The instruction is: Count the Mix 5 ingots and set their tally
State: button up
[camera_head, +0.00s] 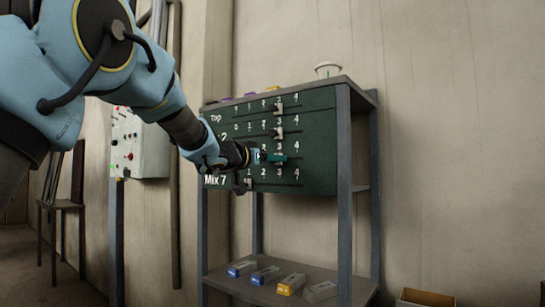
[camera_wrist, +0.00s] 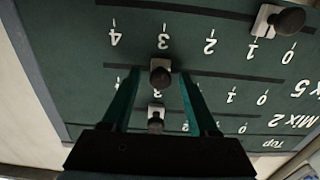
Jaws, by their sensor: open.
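The dark green tally board (camera_head: 315,150) hangs in a grey rack, with rows marked Top, Mix 2, Mix 5 and Mix 7. In the wrist view, upside down, the Mix 5 knob (camera_wrist: 160,76) shows near 3. My gripper (camera_head: 272,157) is at that row; its open green fingers (camera_wrist: 160,85) lie either side of the knob, with gaps visible. The Mix 2 knob (camera_wrist: 155,124) shows beyond it. The Mix 7 knob (camera_wrist: 289,21) is near 1. On the lower shelf lie ingots: blue (camera_head: 242,268), blue-grey (camera_head: 265,274), yellow (camera_head: 291,284) and grey (camera_head: 320,291). Their labels are too small to read.
The rack's front post (camera_head: 344,190) stands right of my gripper. A control box (camera_head: 140,142) is at left and a cardboard box (camera_head: 425,298) at lower right.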

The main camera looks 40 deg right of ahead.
jog(key=shift+w+d, duration=0.1)
jog(key=shift+d, duration=0.3)
jog(key=shift+c, duration=0.2)
grip_shut()
dwell(1.0)
